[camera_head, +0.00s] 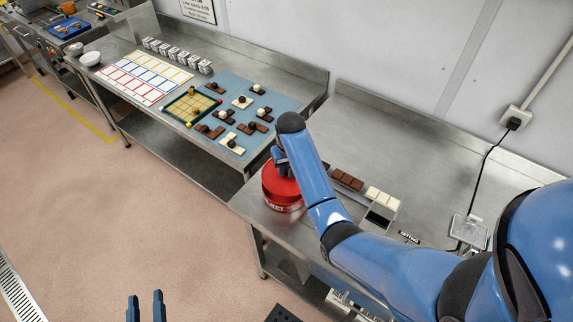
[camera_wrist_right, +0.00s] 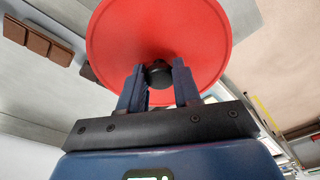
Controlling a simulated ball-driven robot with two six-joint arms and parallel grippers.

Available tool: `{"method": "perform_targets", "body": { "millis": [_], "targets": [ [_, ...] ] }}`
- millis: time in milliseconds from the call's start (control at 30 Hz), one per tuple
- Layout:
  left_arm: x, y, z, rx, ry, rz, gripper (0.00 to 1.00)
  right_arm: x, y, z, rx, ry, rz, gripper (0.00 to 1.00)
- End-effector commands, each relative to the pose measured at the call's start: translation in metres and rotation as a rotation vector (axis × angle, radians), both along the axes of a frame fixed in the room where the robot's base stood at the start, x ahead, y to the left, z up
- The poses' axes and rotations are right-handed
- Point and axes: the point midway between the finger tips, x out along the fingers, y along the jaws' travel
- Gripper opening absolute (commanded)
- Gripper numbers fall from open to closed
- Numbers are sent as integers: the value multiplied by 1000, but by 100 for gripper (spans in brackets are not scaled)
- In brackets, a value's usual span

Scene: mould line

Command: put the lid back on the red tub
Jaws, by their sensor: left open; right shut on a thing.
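The red tub (camera_head: 285,206), with white lettering on its front, stands on the near left corner of the right-hand steel bench. The lid is a round red disc (camera_wrist_right: 200,35) with a black knob (camera_wrist_right: 158,75), filling the top of the right wrist view. My right gripper (camera_wrist_right: 158,84) is shut on the knob. In the head view my right arm reaches over the tub and partly hides the lid; I cannot tell whether the lid touches the rim. My left gripper (camera_head: 146,303) is open and empty, low over the floor, away from the benches.
Brown chocolate slabs (camera_head: 347,180) and a white slab (camera_head: 382,197) lie right of the tub. The left bench bears a blue mat (camera_head: 235,90) with chocolate pieces, a coloured grid sheet (camera_head: 143,77) and several small containers (camera_head: 177,54). A gap separates the two benches.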

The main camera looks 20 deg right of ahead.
Motion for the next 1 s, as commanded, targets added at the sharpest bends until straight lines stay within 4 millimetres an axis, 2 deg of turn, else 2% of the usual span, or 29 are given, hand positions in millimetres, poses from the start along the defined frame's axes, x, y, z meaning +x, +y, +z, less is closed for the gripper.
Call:
{"method": "perform_targets", "body": {
  "millis": [300, 500, 1000],
  "targets": [
    [0, 0, -9, 0, -1, 0, 43, -1, 1, -30, 0, 1, 0, 2],
    [0, 0, -16, 0, 0, 0, 43, 0, 0, -41, 0, 2, 0, 2],
    [0, 0, -18, 0, 0, 0, 43, 0, 1, -47, 0, 1, 0, 2]
  ]
}}
